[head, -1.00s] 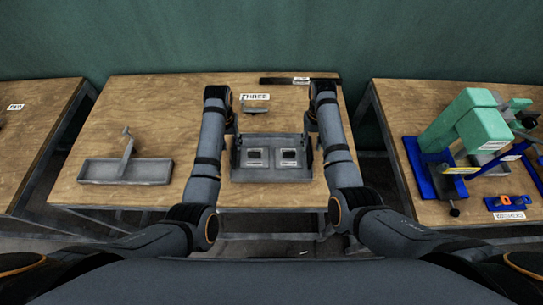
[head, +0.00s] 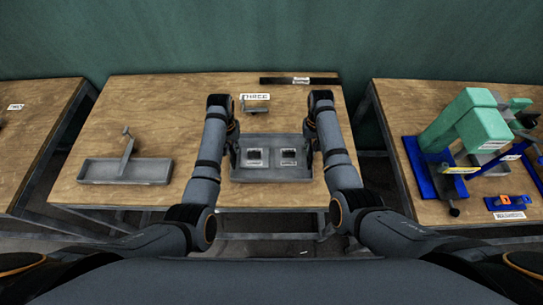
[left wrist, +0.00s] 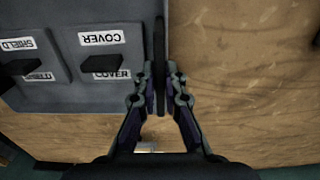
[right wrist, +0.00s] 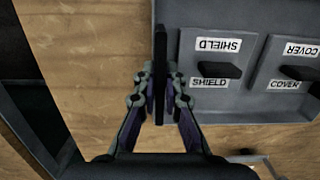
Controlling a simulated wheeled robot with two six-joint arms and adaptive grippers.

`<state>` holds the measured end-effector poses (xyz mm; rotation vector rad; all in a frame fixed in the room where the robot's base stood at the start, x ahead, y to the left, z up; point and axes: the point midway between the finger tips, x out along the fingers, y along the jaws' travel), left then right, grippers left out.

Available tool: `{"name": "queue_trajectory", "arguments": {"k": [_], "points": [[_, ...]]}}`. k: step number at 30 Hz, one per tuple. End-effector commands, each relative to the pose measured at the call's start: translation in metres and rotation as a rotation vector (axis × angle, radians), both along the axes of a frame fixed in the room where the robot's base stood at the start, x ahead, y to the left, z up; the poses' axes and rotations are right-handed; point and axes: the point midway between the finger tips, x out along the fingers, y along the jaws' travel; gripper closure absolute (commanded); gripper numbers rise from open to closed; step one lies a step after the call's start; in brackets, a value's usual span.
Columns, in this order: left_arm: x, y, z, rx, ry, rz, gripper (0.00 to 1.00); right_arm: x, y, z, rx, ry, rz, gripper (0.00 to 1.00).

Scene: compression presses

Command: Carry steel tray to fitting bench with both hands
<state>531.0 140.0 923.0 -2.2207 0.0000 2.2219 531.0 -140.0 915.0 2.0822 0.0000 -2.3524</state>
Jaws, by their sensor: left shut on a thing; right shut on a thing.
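The grey steel tray (head: 271,175) lies near the front of the middle wooden bench, apparently on or just over its top. It has pockets labelled COVER and SHIELD, each with a small dark piece. My left gripper (head: 233,140) is at the tray's left end, and my right gripper (head: 313,140) at its right end. In the left wrist view my gripper (left wrist: 159,92) is shut on a dark upright handle (left wrist: 159,45) at the tray's edge. In the right wrist view the other gripper (right wrist: 161,92) is shut on a matching handle (right wrist: 160,48).
A grey trough with a post (head: 125,171) stands on the bench's left. A sign reading THREE (head: 255,97) and a dark bar (head: 298,81) are at the back. A green and blue press (head: 470,130) stands on the right bench (head: 425,207). Gaps separate the benches.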

Motion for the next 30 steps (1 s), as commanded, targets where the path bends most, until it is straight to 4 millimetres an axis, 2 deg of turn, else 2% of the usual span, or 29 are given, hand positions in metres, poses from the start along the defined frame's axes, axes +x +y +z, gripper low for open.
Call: {"name": "queue_trajectory", "arguments": {"k": [17,30], "points": [[0.001,0.000,0.004,0.000,-0.004,0.000,1.00,0.002,0.000,0.004,0.000,-0.005,0.000,1.00],[0.001,0.000,0.048,0.000,-0.003,0.000,1.00,0.001,0.000,0.048,0.000,-0.004,0.000,1.00]]}}
